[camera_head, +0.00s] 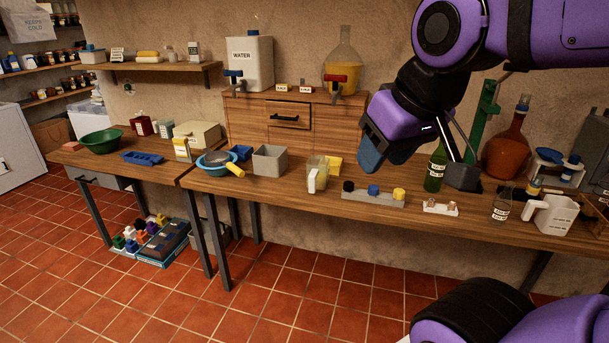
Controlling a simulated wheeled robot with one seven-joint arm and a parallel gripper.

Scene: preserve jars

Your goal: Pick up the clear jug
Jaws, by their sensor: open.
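The clear jug (319,168) stands upright on the wooden workbench, left of the middle of its top. It is see-through with a pale yellowish look and has a white handle (312,181) on its front side. My gripper (382,164) hangs over the bench to the right of the jug, pointing down and apart from it. Its blue fingers are open, and I see nothing held between them, though the gap is hard to make out at this angle.
A yellow block (334,165) is close behind the jug, and a grey bin (270,160) stands to its left. A grey holder with knobs (373,196) is to its right. A green bottle (435,170) and a white jug (556,214) stand further right.

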